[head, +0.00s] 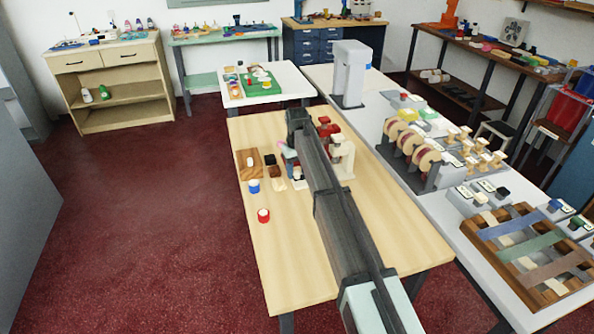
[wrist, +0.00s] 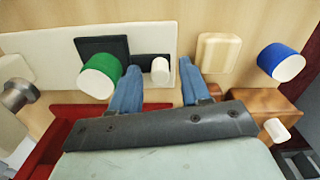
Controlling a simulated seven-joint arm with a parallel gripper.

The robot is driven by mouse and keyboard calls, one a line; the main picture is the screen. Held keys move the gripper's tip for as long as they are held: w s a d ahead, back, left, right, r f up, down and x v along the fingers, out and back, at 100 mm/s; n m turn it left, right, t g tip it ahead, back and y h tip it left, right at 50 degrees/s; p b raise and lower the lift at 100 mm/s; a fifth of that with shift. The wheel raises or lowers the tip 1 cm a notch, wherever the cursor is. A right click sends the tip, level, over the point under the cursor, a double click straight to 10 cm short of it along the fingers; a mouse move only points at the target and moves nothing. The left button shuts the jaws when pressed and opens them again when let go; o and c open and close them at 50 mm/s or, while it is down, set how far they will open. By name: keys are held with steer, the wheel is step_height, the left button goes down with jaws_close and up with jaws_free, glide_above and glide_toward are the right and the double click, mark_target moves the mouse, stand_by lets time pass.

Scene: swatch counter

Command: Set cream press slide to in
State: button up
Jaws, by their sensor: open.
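The cream press (head: 343,158) stands on the wooden table in the head view, beside a red press and partly behind my arm. In the wrist view, a long cream plate (wrist: 50,50) that looks like its base runs in from the left. A dark slot (wrist: 147,60) in it holds a small off-white knob (wrist: 160,70), which looks like the slide. My gripper (wrist: 158,72) is open, its blue fingers either side of the knob, with gaps visible. Whether the fingertips reach its depth I cannot tell. My arm hides the gripper in the head view.
A green white-ended cylinder (wrist: 100,76) stands close to the left finger. A cream block (wrist: 218,52), a blue cylinder (wrist: 281,62) and a brown wooden block (wrist: 250,103) lie to the right. A red part (wrist: 80,120) is lower left. The table's front (head: 310,265) is clear.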

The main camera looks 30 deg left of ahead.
steer(key=shift+c, duration=0.4)
jaws_close()
stand_by(0.4)
